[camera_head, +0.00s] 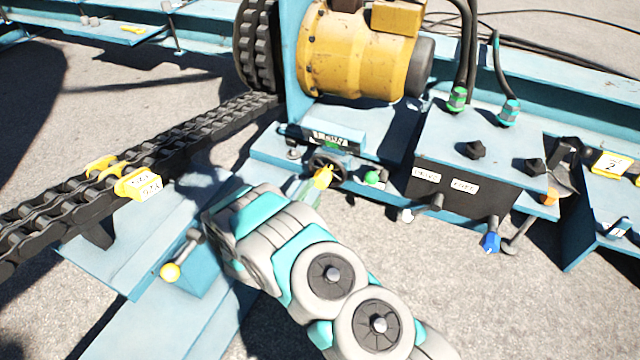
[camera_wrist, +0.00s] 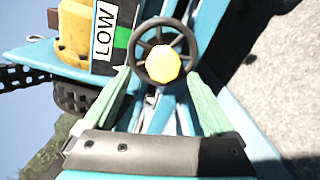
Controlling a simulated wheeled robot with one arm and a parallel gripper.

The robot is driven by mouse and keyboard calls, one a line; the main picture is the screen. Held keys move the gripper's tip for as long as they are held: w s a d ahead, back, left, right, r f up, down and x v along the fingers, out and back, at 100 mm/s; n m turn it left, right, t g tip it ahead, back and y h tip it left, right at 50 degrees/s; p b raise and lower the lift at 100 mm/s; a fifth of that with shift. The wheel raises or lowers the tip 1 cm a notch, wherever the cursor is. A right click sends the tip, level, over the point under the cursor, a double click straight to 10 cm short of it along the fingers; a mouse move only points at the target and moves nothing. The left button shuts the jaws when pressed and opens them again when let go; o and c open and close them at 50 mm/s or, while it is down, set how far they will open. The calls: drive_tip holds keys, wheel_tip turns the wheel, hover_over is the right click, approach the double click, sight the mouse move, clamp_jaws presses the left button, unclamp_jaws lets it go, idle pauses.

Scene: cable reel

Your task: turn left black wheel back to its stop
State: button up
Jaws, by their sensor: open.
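The black spoked handwheel (camera_head: 327,160) with a yellow hub knob (camera_head: 323,178) sits at the front of the blue frame, below the motor. In the wrist view the wheel (camera_wrist: 193,50) faces me, its yellow hub (camera_wrist: 162,64) near the picture's middle. My gripper (camera_wrist: 158,77) is open, with one pale green finger on each side of the wheel's lower part. Whether a finger touches the rim cannot be told. In the head view my gripper (camera_head: 312,190) reaches up to the wheel, partly hidden behind my wrist.
A label reading LOW (camera_wrist: 104,31) is beside the wheel. A green knob (camera_head: 372,178) and a labelled control box (camera_head: 470,165) with black knobs and levers stand to the right.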

sight(319, 181)
drive_tip(key=m, duration=0.2)
drive_tip(key=m+b, duration=0.1)
drive_tip(key=m, duration=0.2)
drive_tip(key=shift+w+a+f, duration=0.1)
drive_tip(key=shift+a, duration=0.1)
drive_tip(key=m+b, duration=0.1)
drive_tip(key=m, duration=0.3)
drive_tip(key=shift+m+b, duration=0.4)
drive_tip(key=m+b, duration=0.2)
drive_tip(key=m, duration=0.4)
drive_tip(key=shift+a+m, duration=0.1)
drive_tip(key=shift+m, duration=0.2)
drive_tip(key=m, duration=0.4)
drive_tip(key=shift+w+r+b, duration=0.1)
drive_tip(key=shift+r+b, duration=0.3)
drive_tip(key=shift+x, duration=3.95)
clamp_jaws()
